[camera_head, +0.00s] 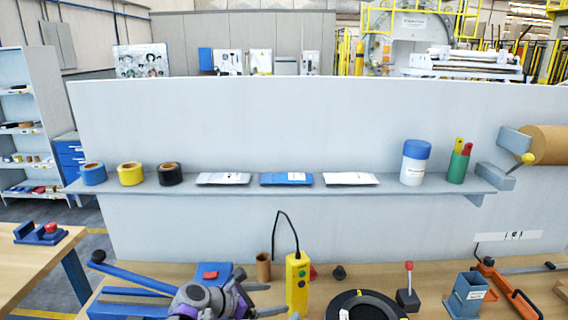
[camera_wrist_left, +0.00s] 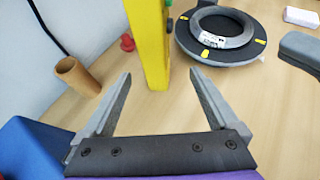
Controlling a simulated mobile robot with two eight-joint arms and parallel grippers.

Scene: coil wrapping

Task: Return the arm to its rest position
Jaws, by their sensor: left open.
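My left gripper (camera_head: 277,299) is low over the workbench (camera_head: 130,272), left of the yellow pendant control (camera_head: 298,284). It is open, with nothing held between its fingers. In the left wrist view the two fingers (camera_wrist_left: 160,76) are spread apart, and the yellow pendant (camera_wrist_left: 148,40) stands beyond the gap between them. I cannot tell whether a finger touches it. My right gripper is not in view.
A brown cardboard tube (camera_head: 263,267) stands behind the gripper. A black round base with a grey coil (camera_head: 367,306) lies right of the pendant. A red-knobbed lever (camera_head: 408,292) and a blue-grey holder (camera_head: 466,295) stand farther right. The shelf (camera_head: 300,187) holds tape rolls and packets.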

